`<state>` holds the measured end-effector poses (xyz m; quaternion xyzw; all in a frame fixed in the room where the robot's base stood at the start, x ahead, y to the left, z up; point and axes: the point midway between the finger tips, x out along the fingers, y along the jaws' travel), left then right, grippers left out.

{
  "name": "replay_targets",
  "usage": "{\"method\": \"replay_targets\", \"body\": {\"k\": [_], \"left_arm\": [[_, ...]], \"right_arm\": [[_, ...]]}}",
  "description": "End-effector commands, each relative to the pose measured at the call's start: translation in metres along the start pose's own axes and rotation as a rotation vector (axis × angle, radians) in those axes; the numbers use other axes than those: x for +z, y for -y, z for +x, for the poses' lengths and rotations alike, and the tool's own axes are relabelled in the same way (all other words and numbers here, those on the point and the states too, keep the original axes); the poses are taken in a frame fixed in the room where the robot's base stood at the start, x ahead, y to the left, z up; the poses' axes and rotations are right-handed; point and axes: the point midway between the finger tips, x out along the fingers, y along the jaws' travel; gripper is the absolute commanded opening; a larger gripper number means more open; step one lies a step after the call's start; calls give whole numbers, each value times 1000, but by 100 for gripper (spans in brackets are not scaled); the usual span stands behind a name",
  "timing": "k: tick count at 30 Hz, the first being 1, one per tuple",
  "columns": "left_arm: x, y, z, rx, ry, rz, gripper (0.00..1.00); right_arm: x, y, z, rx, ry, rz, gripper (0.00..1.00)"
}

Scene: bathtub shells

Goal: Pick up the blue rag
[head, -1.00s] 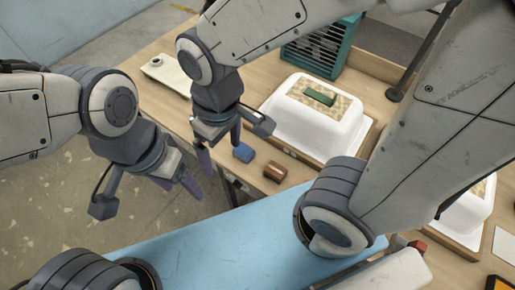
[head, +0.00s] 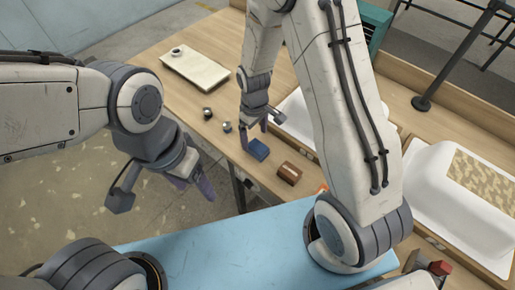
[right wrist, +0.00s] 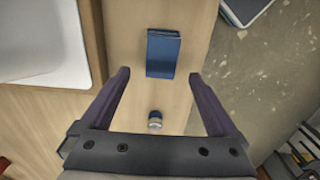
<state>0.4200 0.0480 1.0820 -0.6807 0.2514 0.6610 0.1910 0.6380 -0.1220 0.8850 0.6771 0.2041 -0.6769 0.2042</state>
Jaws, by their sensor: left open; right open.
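The blue rag (head: 256,149) is a small folded block lying on the wooden table near its front edge. It also shows in the right wrist view (right wrist: 163,53), flat on the wood, ahead of the fingertips and roughly in line with the gap between them. My right gripper (head: 262,124) is open and empty above the table, just behind the rag in the head view; its spread fingers show in the right wrist view (right wrist: 160,74). My left gripper (head: 160,190) is open and empty, off the table's front edge at the left, over the floor.
A brown block (head: 289,173) lies right of the rag. Small round metal pieces (head: 227,127) lie left of it; one shows between my right fingers (right wrist: 155,121). A white tub shell (head: 425,190) stands at the right. A pale board (head: 195,70) lies at the back left.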

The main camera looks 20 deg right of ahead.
Motion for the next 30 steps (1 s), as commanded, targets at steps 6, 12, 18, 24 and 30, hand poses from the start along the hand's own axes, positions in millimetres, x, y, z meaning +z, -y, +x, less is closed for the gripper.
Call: {"method": "replay_targets", "body": {"k": [6, 12, 18, 24, 30], "left_arm": [[0, -1, -10, 0, 0, 0, 66], [-1, -1, -12, 0, 0, 0, 66], [-1, -1, -12, 0, 0, 0, 66], [-1, -1, -12, 0, 0, 0, 66], [-1, -1, -12, 0, 0, 0, 66]], "right_arm": [[0, 2, 24, -2, 5, 0, 95], [0, 2, 48, -1, 3, 1, 95], [-1, 2, 52, 0, 0, 0, 95], [-1, 2, 52, 0, 0, 0, 53], [-1, 2, 51, 0, 0, 0, 5]]}}
